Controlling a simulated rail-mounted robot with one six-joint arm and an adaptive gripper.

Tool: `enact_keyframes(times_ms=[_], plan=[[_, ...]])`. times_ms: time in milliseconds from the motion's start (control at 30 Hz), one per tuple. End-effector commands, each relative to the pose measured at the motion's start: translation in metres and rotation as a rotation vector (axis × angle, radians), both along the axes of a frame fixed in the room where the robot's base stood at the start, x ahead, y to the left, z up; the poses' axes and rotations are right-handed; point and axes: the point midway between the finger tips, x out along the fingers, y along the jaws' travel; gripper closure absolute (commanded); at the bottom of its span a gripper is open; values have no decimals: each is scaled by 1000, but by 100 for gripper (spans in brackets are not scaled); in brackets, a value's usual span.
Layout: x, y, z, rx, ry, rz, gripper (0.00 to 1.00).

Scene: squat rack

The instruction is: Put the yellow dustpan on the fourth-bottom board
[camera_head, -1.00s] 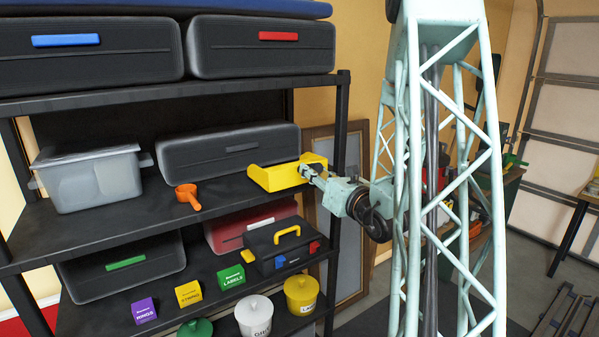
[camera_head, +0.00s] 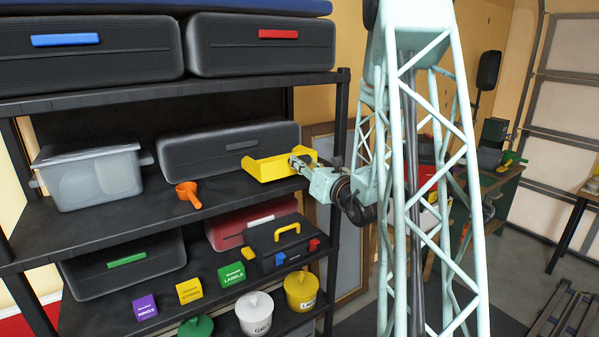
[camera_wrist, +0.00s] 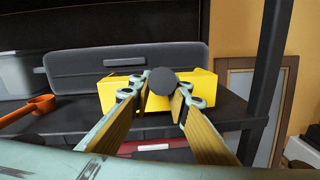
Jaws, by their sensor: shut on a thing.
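The yellow dustpan (camera_head: 268,168) is at the right end of the shelf board (camera_head: 100,222) that also bears the orange scoop, in front of the long grey case. My gripper (camera_head: 298,161) reaches in from the right and is shut on the dustpan's handle side. In the wrist view the dustpan (camera_wrist: 205,86) spreads to both sides behind the fingers. A dark round end (camera_wrist: 162,82) shows between my gripper's fingertips (camera_wrist: 160,95). I cannot tell whether the dustpan's underside touches the board.
On that board are a clear bin (camera_head: 90,178), an orange scoop (camera_head: 187,193) and a grey case (camera_head: 225,150). The right rack post (camera_head: 338,130) is close to my gripper. Below stand a black toolbox (camera_head: 283,245), small boxes and lidded canisters. The board's front middle is free.

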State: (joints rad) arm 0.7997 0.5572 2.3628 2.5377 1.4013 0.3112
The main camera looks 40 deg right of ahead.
Motion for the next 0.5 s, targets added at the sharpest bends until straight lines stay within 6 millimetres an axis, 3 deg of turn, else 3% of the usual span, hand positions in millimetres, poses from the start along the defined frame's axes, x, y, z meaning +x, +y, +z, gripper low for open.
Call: enact_keyframes(times_ms=[100, 500], plan=[[7, -1, -1, 1, 0, 1, 100], [6, -1, -30, 0, 0, 0, 100]])
